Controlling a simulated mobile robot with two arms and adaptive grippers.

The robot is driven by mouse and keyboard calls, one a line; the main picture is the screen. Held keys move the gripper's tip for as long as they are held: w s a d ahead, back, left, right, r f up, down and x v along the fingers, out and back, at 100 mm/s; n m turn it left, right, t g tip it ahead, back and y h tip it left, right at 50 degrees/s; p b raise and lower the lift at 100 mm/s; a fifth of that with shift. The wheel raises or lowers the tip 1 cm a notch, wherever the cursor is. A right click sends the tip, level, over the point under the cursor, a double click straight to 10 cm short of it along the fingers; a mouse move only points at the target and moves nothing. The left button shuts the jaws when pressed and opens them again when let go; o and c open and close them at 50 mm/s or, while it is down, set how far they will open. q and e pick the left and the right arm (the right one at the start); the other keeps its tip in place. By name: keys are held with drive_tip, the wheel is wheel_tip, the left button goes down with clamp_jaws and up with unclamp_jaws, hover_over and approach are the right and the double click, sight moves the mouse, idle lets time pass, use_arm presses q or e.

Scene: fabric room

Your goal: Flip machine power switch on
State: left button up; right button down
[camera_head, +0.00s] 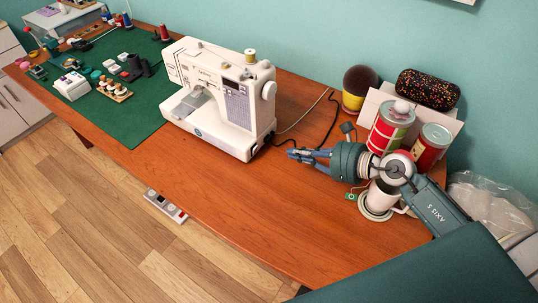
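The white sewing machine (240,117) stands upright on the wooden table, with its handwheel on its right side. A small dark area (269,138) shows low on that right side, near the cable; a switch and its position are too small to make out. My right gripper (292,155) reaches in from the right, low over the table. Its fingertips point left at the machine's lower right side, with a small gap between. The fingers look close together and appear empty, but I cannot tell if they are shut. My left gripper is not in view.
A white cup on a saucer (366,213) stands just below my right arm. A black cable lies behind my gripper. The table front (270,210) is clear.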

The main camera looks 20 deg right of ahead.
sight(255, 150)
drive_tip(key=shift+f, duration=0.3)
drive_tip(key=p+x, duration=0.1)
drive_tip(key=x, duration=0.7)
drive_tip(key=shift+w+a, duration=0.15)
drive_tip(key=shift+w, duration=0.1)
drive_tip(key=shift+x, duration=0.75)
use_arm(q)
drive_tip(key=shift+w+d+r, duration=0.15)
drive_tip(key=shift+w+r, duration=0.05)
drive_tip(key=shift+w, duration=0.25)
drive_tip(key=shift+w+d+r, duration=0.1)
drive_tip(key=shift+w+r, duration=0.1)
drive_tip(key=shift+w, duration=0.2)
use_arm(e)
drive_tip(key=shift+f, duration=0.1)
use_arm(q)
drive_tip(key=shift+p, duration=0.3)
